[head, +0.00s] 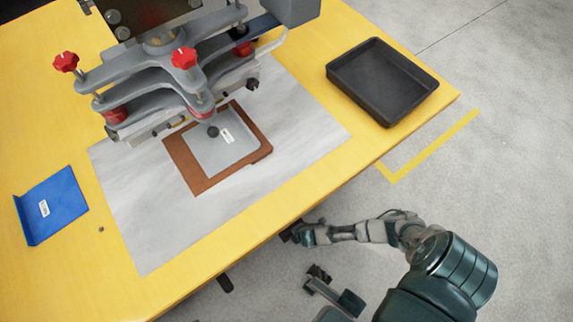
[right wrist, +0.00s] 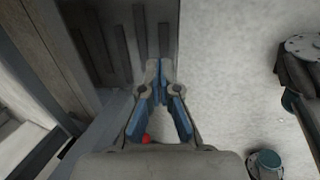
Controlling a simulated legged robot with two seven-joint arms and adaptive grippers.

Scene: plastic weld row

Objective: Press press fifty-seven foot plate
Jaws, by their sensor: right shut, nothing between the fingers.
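The press (head: 165,65), grey with red knobs, stands over the yellow table at the top of the head view. A dark ribbed plate (right wrist: 115,40), which looks like the foot plate, fills the upper left of the right wrist view. My right gripper (right wrist: 160,68) is shut and empty, its fingertips at the lower right part of the ribbed plate; I cannot tell whether they touch it. In the head view my right gripper (head: 290,236) is low beside the table's front edge, partly hidden by it. My left gripper is not in view.
On the yellow table (head: 50,120) are a black tray (head: 385,80), a blue tray (head: 55,205) and a brown board (head: 205,183) with a grey plate (head: 215,152). A small dark part (head: 225,284) sticks out below the table edge.

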